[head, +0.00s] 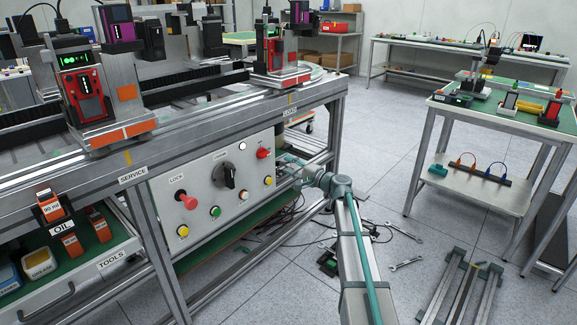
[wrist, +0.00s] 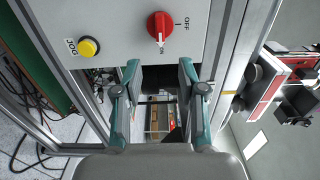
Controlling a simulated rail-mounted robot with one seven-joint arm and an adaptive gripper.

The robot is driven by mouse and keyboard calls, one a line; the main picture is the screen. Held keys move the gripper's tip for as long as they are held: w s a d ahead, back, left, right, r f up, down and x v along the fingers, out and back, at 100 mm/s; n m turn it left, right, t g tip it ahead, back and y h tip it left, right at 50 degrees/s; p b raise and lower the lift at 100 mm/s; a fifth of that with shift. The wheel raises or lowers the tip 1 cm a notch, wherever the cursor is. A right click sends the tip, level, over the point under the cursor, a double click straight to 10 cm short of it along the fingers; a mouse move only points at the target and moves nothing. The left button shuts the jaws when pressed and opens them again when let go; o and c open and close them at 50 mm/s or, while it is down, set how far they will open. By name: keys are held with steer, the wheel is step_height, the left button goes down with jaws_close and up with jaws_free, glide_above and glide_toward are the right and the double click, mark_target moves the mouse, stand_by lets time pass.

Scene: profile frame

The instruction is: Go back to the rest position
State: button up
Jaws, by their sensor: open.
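My gripper (head: 288,168) is beside the right end of a grey control panel (head: 210,190) in the head view, at the end of my outstretched arm. In the wrist view the gripper (wrist: 159,78) has its two teal fingers apart, with nothing between them. The red rotary knob (wrist: 159,26), marked OFF, is on the panel just beyond the fingertips. It also shows in the head view (head: 264,153). I cannot tell the exact gap to the panel. A yellow button (wrist: 88,46) is left of the fingers.
Frame legs stand close to my gripper. Cables and wrenches (head: 407,263) lie on the floor. Open floor lies between the bench and the right-hand table (head: 490,114).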

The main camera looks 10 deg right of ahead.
steer(key=s+a+f+n+g, duration=0.3)
steer(key=s+a+f+g, duration=0.15)
steer(key=s+f, duration=0.55)
steer(key=s+a+f+n+g, duration=0.3)
steer(key=s+f+g, duration=0.4)
steer(key=f, duration=0.4)
steer(key=s+a+f+n+g+h, duration=0.1)
steer(key=s+f+g+h, duration=0.15)
steer(key=s+f, duration=0.75)
steer(key=s+a+f+n+g+h, duration=0.1)
steer(key=s+f+g, duration=0.45)
steer(key=s, duration=0.85)
steer(key=s+d+f+n+g+h, duration=0.1)
steer(key=s+f+g+h, duration=0.15)
steer(key=s, duration=1.05)
steer(key=s+f+n+g+h, duration=0.15)
steer(key=s+g, duration=0.25)
steer(key=s, duration=0.8)
steer(key=s+d+f+n+g+h, duration=0.1)
steer(key=s+f+g+h, duration=0.15)
steer(key=s, duration=1.05)
steer(key=w+r+t+p, duration=0.3)
steer(key=r+p, duration=0.5)
steer(key=p, duration=0.5)
steer(key=w+r+t+p, duration=0.4)
steer(key=r+p, duration=0.4)
steer(key=p, duration=0.5)
steer(key=shift+w+p, duration=0.35)
steer(key=shift+w, duration=0.25)
